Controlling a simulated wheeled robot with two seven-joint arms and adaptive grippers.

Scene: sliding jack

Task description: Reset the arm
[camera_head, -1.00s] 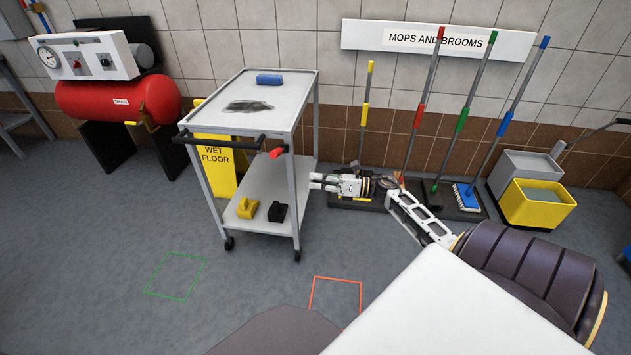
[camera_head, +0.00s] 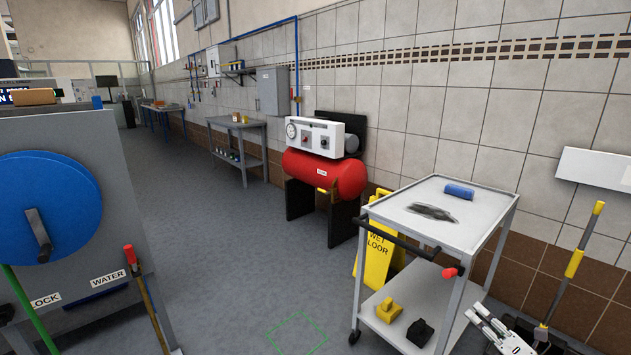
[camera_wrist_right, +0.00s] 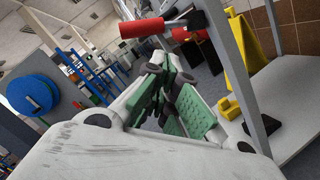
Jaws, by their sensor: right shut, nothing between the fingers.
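My right gripper (camera_head: 484,318) shows at the lower right of the head view, beside the right leg of the grey cart (camera_head: 388,212). It is shut and empty. In the right wrist view, its green-padded fingers (camera_wrist_right: 168,98) are together, with the cart's red lever grip (camera_wrist_right: 142,27) beyond and above them. Most of my right arm is out of frame. My left gripper is in neither view.
A yellow wet-floor sign (camera_head: 375,245) stands behind. A blue reel cabinet (camera_head: 107,190) stands left. Floor between is clear.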

